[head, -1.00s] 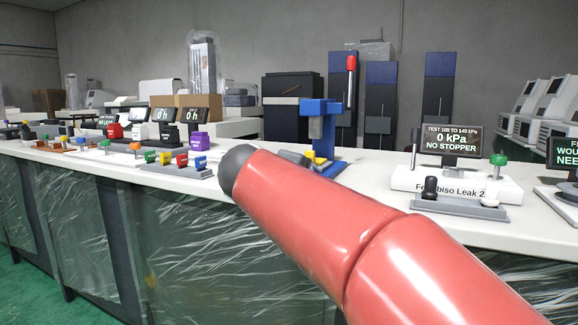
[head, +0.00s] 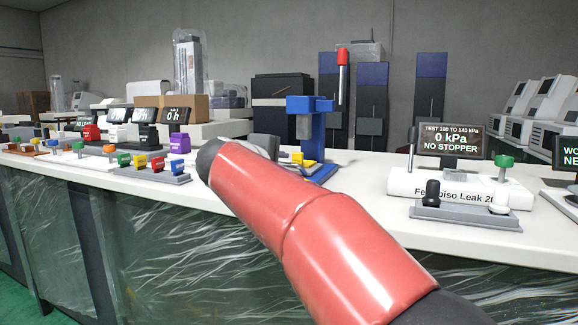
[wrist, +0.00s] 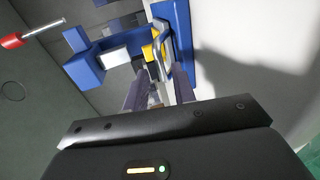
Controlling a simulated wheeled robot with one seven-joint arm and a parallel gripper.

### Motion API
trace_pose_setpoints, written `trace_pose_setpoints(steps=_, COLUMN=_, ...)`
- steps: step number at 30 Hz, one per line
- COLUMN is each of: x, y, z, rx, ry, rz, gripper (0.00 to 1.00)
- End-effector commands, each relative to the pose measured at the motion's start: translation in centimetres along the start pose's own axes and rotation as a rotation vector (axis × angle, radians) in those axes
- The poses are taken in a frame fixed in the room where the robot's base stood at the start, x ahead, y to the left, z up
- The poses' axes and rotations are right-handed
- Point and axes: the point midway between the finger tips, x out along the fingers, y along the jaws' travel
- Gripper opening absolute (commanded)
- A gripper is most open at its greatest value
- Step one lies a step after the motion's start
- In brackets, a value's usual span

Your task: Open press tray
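The blue press (head: 322,135) stands on the white bench with its red-tipped lever (head: 343,65) raised. Yellow parts (head: 299,157) show low at its base, where the tray appears to be. In the wrist view the blue press (wrist: 85,65) is at upper left, and a pale bar with yellow parts (wrist: 150,53) lies just ahead of my fingers. My gripper (wrist: 158,85) is open, its two fingers apart and pointing at that bar. I cannot tell whether they touch it. In the head view my red arm hides most of the gripper, beside the press base.
A leak tester (head: 460,190) reading "NO STOPPER" stands right of the press. A grey rack with coloured blocks (head: 155,177) is to the left. Dark cabinets stand behind. The bench front edge (head: 480,246) runs below my arm.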

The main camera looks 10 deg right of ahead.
Motion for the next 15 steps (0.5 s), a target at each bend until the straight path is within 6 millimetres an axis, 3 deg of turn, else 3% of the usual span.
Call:
trace_pose_setpoints(steps=6, x=3.5, y=-0.1, z=0.0, rx=0.000, ry=-0.002, rz=-0.002, gripper=0.26)
trace_pose_setpoints(steps=15, x=4.9, y=0.0, z=0.0, rx=0.001, ry=0.000, rz=-0.001, gripper=0.26)
